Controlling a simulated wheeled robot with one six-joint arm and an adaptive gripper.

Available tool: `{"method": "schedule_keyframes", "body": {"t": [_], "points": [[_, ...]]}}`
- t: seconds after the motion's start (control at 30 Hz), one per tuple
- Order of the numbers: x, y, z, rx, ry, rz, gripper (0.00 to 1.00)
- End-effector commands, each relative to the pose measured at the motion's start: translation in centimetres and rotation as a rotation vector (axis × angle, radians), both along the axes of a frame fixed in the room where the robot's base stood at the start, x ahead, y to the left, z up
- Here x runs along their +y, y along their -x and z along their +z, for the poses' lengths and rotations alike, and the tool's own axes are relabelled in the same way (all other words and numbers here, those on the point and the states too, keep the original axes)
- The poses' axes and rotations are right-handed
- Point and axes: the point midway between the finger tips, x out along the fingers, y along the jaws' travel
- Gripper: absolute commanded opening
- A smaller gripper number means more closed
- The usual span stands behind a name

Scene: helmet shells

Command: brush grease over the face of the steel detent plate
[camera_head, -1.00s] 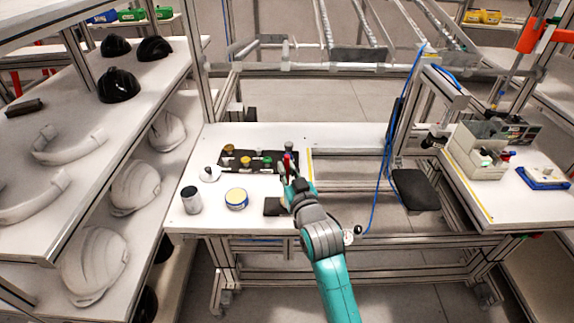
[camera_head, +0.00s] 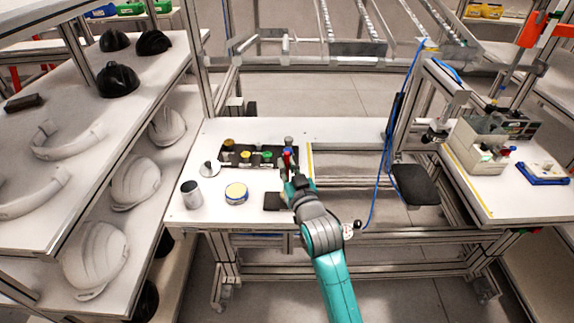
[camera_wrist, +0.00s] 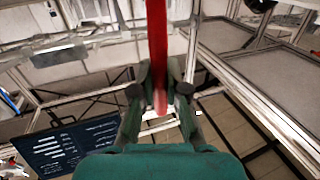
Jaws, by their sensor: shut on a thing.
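My gripper (camera_head: 288,175) is shut on a red-handled tool (camera_wrist: 157,45), probably the brush. The red part (camera_head: 287,157) stands up from the fingers in the head view; its bristles cannot be made out. In the wrist view the handle runs between the two fingertips.
A black rack (camera_head: 237,163) with coloured pieces lies just behind my gripper. A blue hose (camera_head: 385,150) hangs at the right. Helmet shelves (camera_head: 75,190) border the left.

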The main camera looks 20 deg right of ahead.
Motion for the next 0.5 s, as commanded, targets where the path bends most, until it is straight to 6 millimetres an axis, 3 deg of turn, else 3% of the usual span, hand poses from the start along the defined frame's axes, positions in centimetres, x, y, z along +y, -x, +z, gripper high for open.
{"method": "schedule_keyframes", "body": {"t": [0.5], "points": [[0.00,0.00,-0.94,0.001,0.000,0.000,0.00]]}}
